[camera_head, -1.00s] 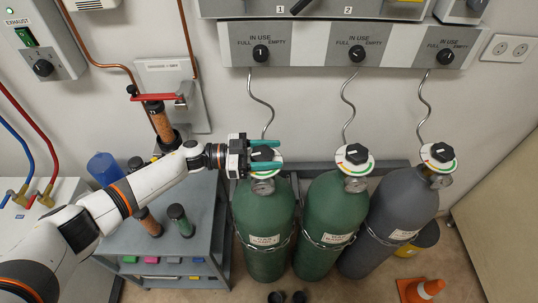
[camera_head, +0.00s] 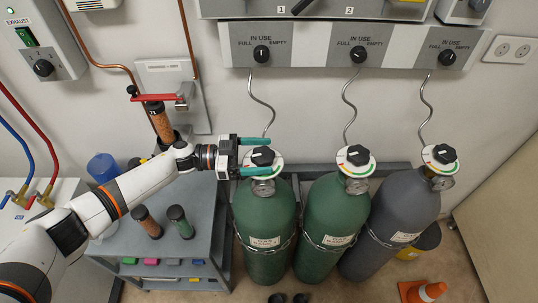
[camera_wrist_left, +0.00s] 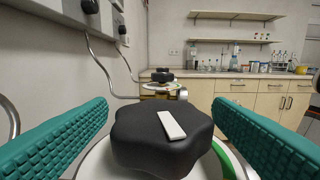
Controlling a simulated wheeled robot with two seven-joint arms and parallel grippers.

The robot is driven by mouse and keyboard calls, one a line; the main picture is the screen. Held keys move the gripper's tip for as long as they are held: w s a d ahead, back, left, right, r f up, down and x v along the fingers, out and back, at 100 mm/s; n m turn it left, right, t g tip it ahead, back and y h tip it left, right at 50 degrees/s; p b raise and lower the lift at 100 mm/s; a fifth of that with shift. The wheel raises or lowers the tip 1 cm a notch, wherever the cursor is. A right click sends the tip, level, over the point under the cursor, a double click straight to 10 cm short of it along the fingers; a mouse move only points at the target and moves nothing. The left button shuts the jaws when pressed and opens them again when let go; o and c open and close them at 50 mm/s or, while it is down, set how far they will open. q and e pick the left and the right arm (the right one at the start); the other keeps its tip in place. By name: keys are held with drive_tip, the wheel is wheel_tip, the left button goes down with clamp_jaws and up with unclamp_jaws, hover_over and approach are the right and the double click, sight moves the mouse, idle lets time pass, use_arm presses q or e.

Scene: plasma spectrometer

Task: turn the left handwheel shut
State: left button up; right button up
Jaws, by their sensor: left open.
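The left handwheel (camera_head: 263,156) is a black lobed knob on a white disc on top of the leftmost green cylinder (camera_head: 265,220). It also shows large in the left wrist view (camera_wrist_left: 163,138), with a white pointer mark on its top. My left gripper (camera_head: 254,156) is open, with one teal finger on each side of the handwheel. In the left wrist view a gap shows between the knob and each finger. A coloured scale on the white disc shows partly; the near finger covers some of it. My right gripper is not in view.
A second green cylinder (camera_head: 334,215) and a grey cylinder (camera_head: 395,210) stand to the right, each with its own black handwheel. A grey cart (camera_head: 205,245) stands left of the cylinders. A gauge panel (camera_head: 310,45) is on the wall behind. An orange cone (camera_head: 425,291) is on the floor.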

use_arm(q)
drive_tip(key=a+b, duration=0.2)
drive_tip(key=a, duration=0.7)
drive_tip(key=shift+s+a, duration=0.15)
drive_tip(key=shift+a, duration=0.1)
